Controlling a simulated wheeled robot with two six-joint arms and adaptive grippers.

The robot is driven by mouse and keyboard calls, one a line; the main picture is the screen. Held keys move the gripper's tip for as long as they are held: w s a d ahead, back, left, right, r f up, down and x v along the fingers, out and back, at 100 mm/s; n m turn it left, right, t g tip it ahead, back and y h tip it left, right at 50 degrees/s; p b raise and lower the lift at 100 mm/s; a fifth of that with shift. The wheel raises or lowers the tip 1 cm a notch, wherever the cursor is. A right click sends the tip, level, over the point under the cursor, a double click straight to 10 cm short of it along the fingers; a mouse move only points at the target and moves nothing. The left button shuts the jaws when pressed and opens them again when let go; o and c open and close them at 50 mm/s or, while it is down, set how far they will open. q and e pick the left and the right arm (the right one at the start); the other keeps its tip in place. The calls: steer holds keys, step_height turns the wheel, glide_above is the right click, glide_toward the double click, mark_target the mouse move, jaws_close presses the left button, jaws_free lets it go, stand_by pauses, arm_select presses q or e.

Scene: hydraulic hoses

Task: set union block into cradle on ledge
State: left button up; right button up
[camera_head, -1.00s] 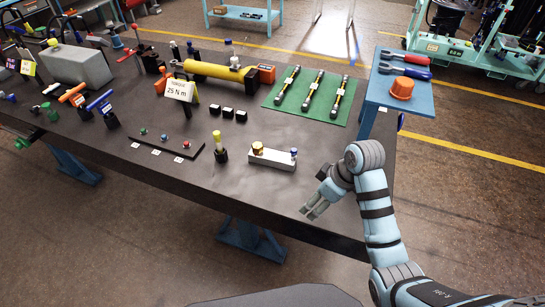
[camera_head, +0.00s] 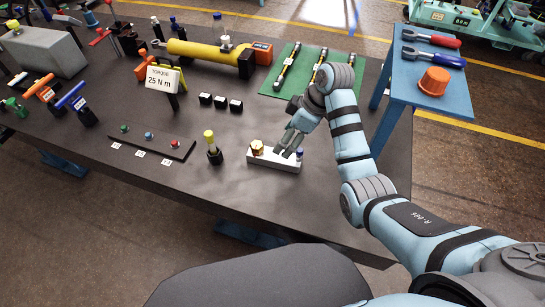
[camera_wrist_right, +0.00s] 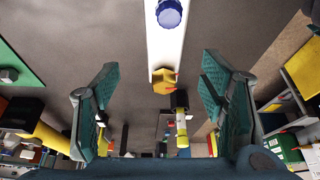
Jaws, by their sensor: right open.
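The union block, a pale bar with a brass hex fitting and a blue cap (camera_head: 262,157), lies on the dark bench top near its front edge. In the right wrist view the pale block (camera_wrist_right: 164,45) points toward me, with the blue cap far up and the brass fitting (camera_wrist_right: 163,82) nearer. My right gripper (camera_head: 289,144) is over the block's right half, close to the blue cap. Its two green-padded fingers (camera_wrist_right: 158,100) are spread wide with nothing between them in grip. Contact with the block cannot be told. I cannot pick out a cradle or its ledge. My left gripper is not in view.
A yellow-topped black post (camera_head: 213,150) stands just left of the block. A black strip with coloured buttons (camera_head: 150,141) lies further left. A green mat (camera_head: 271,86) with several hoses lies behind.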

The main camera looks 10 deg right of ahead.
mark_target(278, 156)
steer(key=shift+s+a+f, duration=0.1)
steer(key=shift+a+f, duration=0.05)
steer(key=shift+f, duration=0.45)
steer(key=shift+s+a+f, duration=0.1)
steer(key=shift+a+f, duration=0.05)
steer(key=shift+f, duration=0.45)
steer(key=x, duration=0.6)
steer(key=shift+d+b, duration=0.25)
steer(key=shift+b, duration=0.1)
steer(key=shift+s+a, duration=0.1)
steer(key=shift+s, duration=0.05)
steer(key=shift+r, duration=0.1)
steer(key=shift+c, duration=1.2)
jaws_close()
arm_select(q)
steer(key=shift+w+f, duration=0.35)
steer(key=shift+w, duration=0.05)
arm_select(e)
steer(key=shift+r, duration=0.1)
